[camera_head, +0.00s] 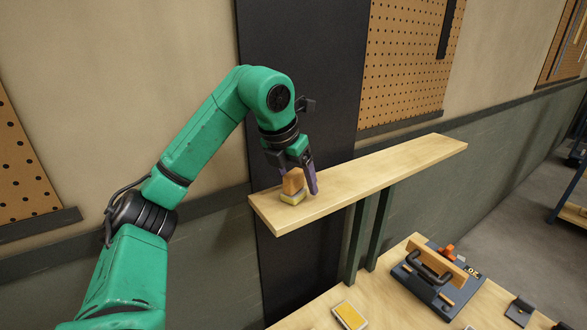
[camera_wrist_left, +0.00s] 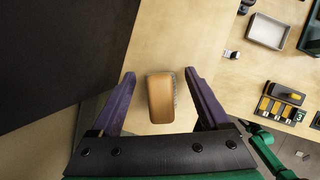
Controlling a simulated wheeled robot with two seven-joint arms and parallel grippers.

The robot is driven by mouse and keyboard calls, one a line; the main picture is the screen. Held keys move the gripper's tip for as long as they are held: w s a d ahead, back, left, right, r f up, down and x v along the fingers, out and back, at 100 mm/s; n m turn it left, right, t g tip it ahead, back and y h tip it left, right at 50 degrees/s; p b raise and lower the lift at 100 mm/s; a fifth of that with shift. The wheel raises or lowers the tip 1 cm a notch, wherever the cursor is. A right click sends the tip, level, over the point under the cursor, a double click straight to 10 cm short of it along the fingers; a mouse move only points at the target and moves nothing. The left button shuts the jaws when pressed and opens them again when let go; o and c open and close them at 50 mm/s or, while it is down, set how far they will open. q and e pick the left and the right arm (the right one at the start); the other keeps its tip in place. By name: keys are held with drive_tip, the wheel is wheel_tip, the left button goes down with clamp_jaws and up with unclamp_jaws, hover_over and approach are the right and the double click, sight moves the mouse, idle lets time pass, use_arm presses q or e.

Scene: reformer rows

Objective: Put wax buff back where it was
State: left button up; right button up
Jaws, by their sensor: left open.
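A block that looks like the wax buff (camera_head: 293,183), with an orange-brown wooden top and a paler yellowish base, stands on a raised wooden shelf (camera_head: 390,168) near its left end. It also shows in the left wrist view (camera_wrist_left: 161,97), where a grey fuzzy edge is seen along its right side. My left gripper (camera_head: 298,178) is open at the block. In the left wrist view its two purple fingers stand on either side of the block, with a visible gap on each side. My right gripper is not in view.
The shelf is bare to the right of the block. Below it, a wooden workbench (camera_head: 385,300) holds a dark tool fixture (camera_head: 430,280) and a yellow pad with a pale border (camera_head: 349,316). A dark panel (camera_head: 300,60) and wall stand close behind. A grey tray (camera_wrist_left: 268,31) shows in the left wrist view.

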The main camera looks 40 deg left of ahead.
use_arm(q)
drive_tip(key=v, duration=1.2)
drive_tip(key=shift+w+f, duration=0.1)
